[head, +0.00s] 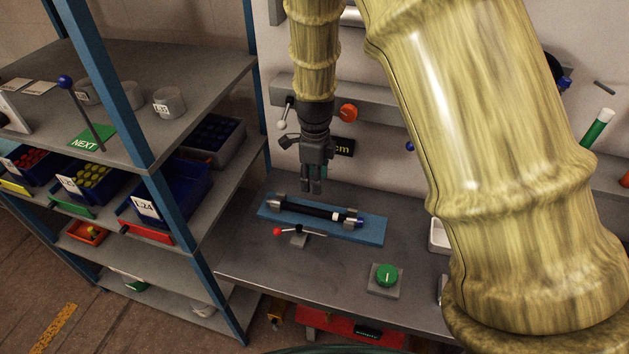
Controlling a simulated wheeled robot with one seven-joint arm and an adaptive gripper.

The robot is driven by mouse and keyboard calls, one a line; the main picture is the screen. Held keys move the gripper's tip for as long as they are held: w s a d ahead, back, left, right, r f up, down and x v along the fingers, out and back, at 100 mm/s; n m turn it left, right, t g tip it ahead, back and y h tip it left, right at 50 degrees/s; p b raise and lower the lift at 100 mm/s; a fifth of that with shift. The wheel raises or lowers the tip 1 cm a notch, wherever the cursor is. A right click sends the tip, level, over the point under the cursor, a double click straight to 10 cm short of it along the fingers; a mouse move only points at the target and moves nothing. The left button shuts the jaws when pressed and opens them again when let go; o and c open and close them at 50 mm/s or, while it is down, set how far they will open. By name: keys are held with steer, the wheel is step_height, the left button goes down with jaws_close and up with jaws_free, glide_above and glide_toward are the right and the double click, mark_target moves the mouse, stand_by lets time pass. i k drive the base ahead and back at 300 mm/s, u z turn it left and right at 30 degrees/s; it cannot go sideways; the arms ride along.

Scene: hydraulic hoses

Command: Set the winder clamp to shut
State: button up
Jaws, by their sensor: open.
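My gripper (312,187) points down above the bench, over a black hose (312,209) with metal end fittings. It holds nothing that I can see, and its fingers look apart from the hose. No label shows which lever is the winder clamp, and I cannot tell whether either is open or shut.
A green knob on a grey box (386,277) stands at the bench's front. A shelf rack (190,75) with labelled bins (150,207) and a blue-ball lever (65,82) stands left. My arm hides the bench's right side. The grey bench (300,275) has free room in front of the mat.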

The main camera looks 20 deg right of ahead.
mark_target(300, 236)
steer(key=k, duration=1)
